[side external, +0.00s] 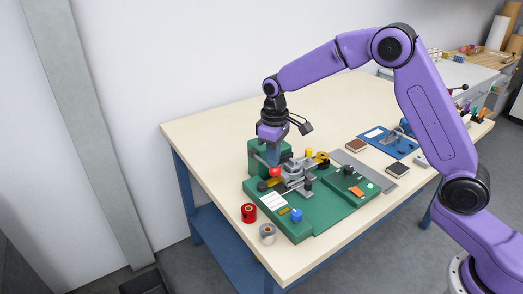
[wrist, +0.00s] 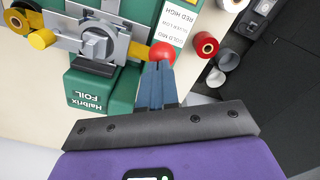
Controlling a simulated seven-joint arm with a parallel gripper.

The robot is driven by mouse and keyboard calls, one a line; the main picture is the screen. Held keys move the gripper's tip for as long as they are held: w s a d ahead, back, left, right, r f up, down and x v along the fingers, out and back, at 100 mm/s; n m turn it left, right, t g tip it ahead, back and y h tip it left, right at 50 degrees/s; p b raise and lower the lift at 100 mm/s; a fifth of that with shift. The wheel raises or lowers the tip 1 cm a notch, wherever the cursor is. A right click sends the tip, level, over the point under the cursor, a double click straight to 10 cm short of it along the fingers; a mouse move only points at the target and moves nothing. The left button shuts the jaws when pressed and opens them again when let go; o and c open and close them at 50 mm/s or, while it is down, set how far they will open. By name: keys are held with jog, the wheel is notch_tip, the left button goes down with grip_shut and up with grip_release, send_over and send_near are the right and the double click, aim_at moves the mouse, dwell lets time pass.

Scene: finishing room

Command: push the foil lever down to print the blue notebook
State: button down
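The green foil press (side external: 320,208) stands on the table, with "Halbrix FOIL" lettering on its housing (wrist: 98,92) in the wrist view. The foil lever ends in a red ball knob (side external: 275,172), which also shows in the wrist view (wrist: 163,51). My gripper (side external: 273,162) points down at the knob from above. Its blue fingers (wrist: 160,70) are together, with nothing visible between them. The tips are at the knob's edge; I cannot tell whether they touch it. I cannot make out a blue notebook; the space under the press head is mostly hidden.
A red foil roll (side external: 248,212) and a grey roll (side external: 267,233) stand near the table's left edge. A brown notebook (side external: 355,146), a dark notebook (side external: 398,170) and a blue board (side external: 390,143) lie behind and right of the press. The table's back left is clear.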

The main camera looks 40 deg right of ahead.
jog(key=shift+f, duration=0.15)
jog(key=shift+w+f, duration=0.1)
jog(key=shift+f, duration=1.6)
notch_tip(320, 180, up, 11)
jog(key=shift+w+r, duration=0.2)
dwell(1.5)
notch_tip(320, 180, up, 4)
dwell(0.8)
